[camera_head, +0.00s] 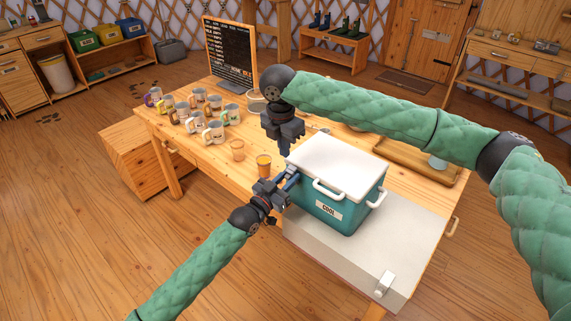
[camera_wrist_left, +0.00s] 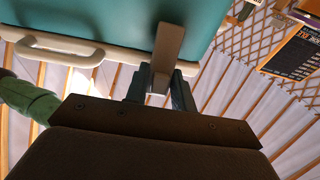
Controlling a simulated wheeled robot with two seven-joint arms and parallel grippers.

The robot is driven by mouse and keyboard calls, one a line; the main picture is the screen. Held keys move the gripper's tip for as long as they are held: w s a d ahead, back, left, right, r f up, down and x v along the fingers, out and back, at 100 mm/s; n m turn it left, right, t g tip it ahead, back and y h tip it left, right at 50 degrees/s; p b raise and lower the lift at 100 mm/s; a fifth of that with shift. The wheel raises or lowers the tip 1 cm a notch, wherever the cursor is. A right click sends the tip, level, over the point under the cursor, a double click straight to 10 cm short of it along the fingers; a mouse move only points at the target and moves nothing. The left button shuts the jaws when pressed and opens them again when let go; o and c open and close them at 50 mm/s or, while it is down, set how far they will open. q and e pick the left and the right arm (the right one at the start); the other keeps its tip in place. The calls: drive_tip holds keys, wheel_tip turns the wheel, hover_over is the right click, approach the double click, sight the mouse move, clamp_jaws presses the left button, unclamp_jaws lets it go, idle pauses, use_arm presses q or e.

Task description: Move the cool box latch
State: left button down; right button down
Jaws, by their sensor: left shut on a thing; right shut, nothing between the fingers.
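The teal cool box (camera_head: 335,205) with a closed white lid (camera_head: 337,160) stands on the table's near right part. My left gripper (camera_head: 291,176) is at the box's left side, level with the lid's edge. In the left wrist view, its fingers (camera_wrist_left: 160,88) are shut on the latch (camera_wrist_left: 169,45), a grey-brown bar lying against the teal wall (camera_wrist_left: 90,20). The latch is hidden behind the gripper in the head view. My right gripper (camera_head: 284,150) is shut and empty, pointing down just left of the lid's back corner.
Several mugs (camera_head: 197,115) and two amber cups (camera_head: 264,166) stand on the table left of the box. A chalkboard (camera_head: 230,55) stands behind them. White handles (camera_head: 328,190) stick out from the box. A wooden tray (camera_head: 420,170) lies to the right.

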sight(290, 173)
wheel_tip(290, 173, down, 10)
drive_tip(key=shift+w+d+r, duration=0.2)
drive_tip(key=shift+w+d, duration=0.05)
drive_tip(key=shift+w, duration=0.1)
idle(0.4)
drive_tip(key=shift+w+d+r, duration=0.35)
drive_tip(key=shift+w+d, duration=0.1)
drive_tip(key=shift+w, duration=0.2)
use_arm(q)
drive_tip(key=c, duration=1.4)
unclamp_jaws()
drive_tip(key=shift+o, duration=0.2)
use_arm(e)
drive_tip(key=shift+s, duration=0.1)
